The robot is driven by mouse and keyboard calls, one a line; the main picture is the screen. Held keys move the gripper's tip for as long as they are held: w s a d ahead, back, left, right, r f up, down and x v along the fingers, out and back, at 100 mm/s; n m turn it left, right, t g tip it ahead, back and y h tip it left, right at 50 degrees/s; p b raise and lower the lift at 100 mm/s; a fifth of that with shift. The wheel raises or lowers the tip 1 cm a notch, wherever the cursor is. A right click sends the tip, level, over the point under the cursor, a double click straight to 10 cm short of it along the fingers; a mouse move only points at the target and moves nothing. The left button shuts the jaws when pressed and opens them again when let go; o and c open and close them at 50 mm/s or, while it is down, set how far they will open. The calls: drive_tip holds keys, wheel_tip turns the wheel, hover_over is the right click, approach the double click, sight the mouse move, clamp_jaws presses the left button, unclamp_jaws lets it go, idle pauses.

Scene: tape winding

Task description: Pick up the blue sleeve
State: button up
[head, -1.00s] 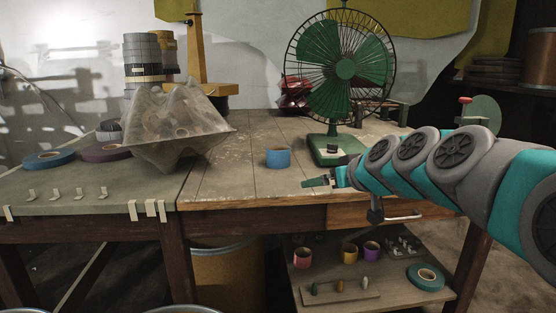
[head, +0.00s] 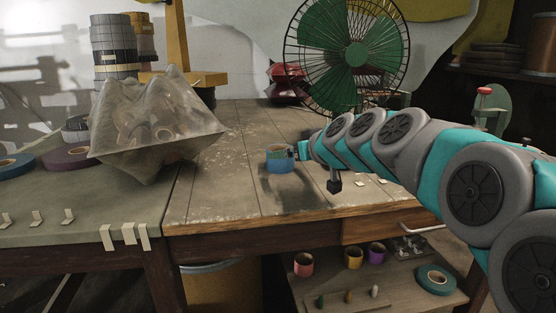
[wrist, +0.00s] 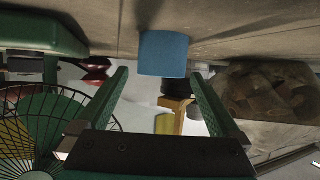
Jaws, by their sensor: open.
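The blue sleeve (head: 279,167), a short open-topped cylinder, stands upright on the wooden bench top. In the wrist view, the blue sleeve (wrist: 163,54) is ahead, at the top centre, between the lines of the two fingers. My gripper (head: 292,151) is at the sleeve's upper right in the head view, overlapping its rim. In the wrist view my gripper (wrist: 159,74) has its green fingers spread wide, with nothing held. I cannot tell whether a finger touches the sleeve.
A green fan (head: 355,55) stands behind my arm. A translucent, lumpy bag (head: 160,128) sits to the left, beside tape rolls (head: 70,157) and stacked rolls (head: 112,50). The bench front edge (head: 255,222) is near. A lower shelf (head: 395,290) holds several small items.

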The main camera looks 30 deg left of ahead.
drive_tip(key=shift+p+x, duration=0.55)
drive_tip(key=shift+x, duration=2.45)
drive_tip(key=shift+s+a+r, duration=0.1)
drive_tip(key=shift+r, duration=0.05)
drive_tip(key=shift+c, duration=0.2)
drive_tip(key=c, duration=1)
